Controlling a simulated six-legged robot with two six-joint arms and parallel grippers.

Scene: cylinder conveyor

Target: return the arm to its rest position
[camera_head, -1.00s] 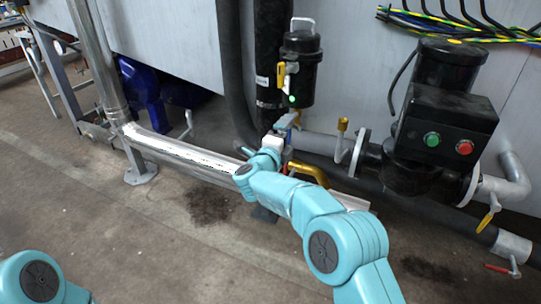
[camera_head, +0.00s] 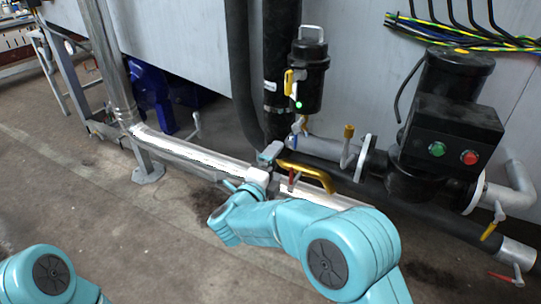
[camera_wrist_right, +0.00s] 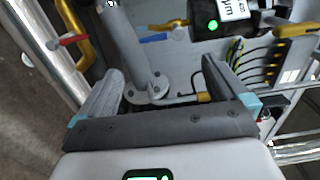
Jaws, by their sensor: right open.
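My right arm, light teal, reaches in from the bottom of the head view. Its gripper (camera_head: 270,154) is in front of the pipes, beside the yellow curved handle (camera_head: 308,174). In the right wrist view my right gripper (camera_wrist_right: 160,78) has its two dark fingers wide apart, with nothing held between them. My left arm shows only as a teal joint at the lower left of the head view. Its gripper is outside the frame.
A black canister (camera_head: 309,72) with a green light hangs above my right gripper. A silver pipe (camera_head: 190,153) runs low across the scene. A black pump box (camera_head: 455,140) with green and red buttons stands at right. The concrete floor (camera_head: 70,190) at left is clear.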

